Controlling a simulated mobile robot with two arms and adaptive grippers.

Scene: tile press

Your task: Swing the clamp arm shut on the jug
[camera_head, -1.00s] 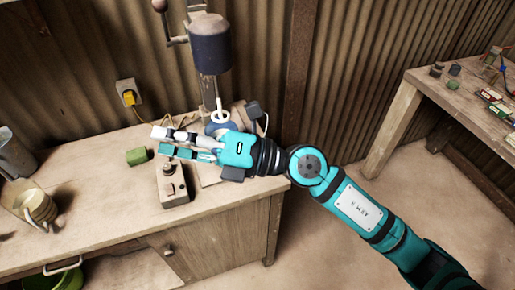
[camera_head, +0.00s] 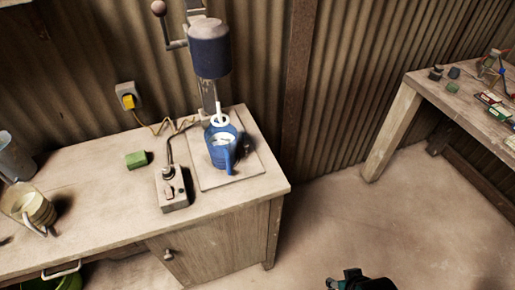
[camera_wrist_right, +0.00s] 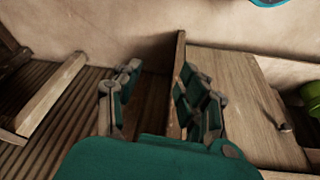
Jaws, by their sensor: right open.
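The blue jug (camera_head: 222,147) stands upright on a flat square plate (camera_head: 246,169) under the press (camera_head: 209,55), its handle toward the front right. A white ring (camera_head: 219,120) on a thin rod hangs from the press's dark cylinder at the jug's mouth. I cannot tell which part is the clamp arm; a dark bent rod (camera_head: 169,143) rises from the control box beside the jug. In the right wrist view, my right gripper (camera_wrist_right: 160,97) is open and empty, away from the jug. A teal and dark part of my arm shows at the head view's bottom edge. My left gripper is out of view.
The control box (camera_head: 172,188) stands left of the plate. A green block (camera_head: 136,159) and a beige pot (camera_head: 33,206) sit farther left on the bench (camera_head: 100,205). The floor (camera_head: 330,225) between the bench and the right table (camera_head: 430,83) is clear.

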